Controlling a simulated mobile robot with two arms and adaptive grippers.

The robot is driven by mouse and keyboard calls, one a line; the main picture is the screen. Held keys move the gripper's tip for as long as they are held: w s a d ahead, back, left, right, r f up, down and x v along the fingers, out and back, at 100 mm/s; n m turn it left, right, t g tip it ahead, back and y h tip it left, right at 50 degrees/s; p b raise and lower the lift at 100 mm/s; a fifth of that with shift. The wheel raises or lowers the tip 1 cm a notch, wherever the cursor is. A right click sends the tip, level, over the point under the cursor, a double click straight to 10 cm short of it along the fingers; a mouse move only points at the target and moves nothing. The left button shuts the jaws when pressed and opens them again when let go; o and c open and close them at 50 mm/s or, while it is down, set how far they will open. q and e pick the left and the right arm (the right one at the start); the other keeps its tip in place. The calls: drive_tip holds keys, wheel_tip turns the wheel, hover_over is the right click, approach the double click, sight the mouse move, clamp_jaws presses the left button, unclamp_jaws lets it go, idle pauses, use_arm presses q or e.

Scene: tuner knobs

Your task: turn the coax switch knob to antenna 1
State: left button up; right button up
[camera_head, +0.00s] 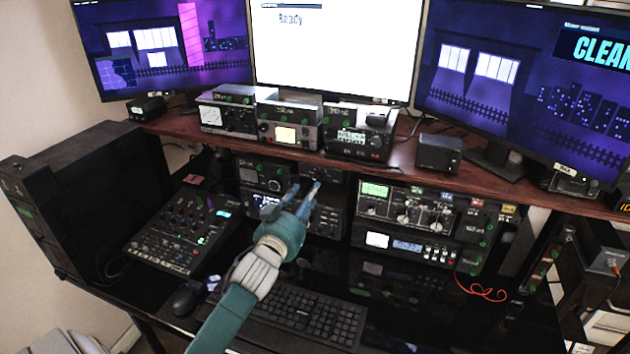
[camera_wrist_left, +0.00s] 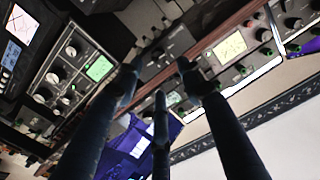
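My left gripper (camera_head: 302,190) reaches in over the keyboard to the lower middle rack below the shelf. Its fingers are spread and nothing shows between them. In the left wrist view the fingertips (camera_wrist_left: 160,66) are apart in front of a dark box (camera_wrist_left: 172,46) with a small dark knob between them. This may be the coax switch, but its label cannot be read. I cannot tell whether a finger touches the knob, nor which way it points. In the head view the fingers partly cover the dark units (camera_head: 328,205) there. My right gripper is not in view.
A tuner unit (camera_head: 404,211) with several knobs and a green display stands right of the gripper. A mixer (camera_head: 180,235) is at left, and a keyboard (camera_head: 305,316) lies in front. The shelf edge (camera_head: 400,172) overhangs the lower row. The desk right of the keyboard is mostly clear.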

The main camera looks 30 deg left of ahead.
sight(317, 179)
use_arm(q)
drive_tip(key=p+x, duration=0.1)
drive_tip(key=x, duration=0.6)
drive_tip(key=shift+f, duration=0.1)
clamp_jaws()
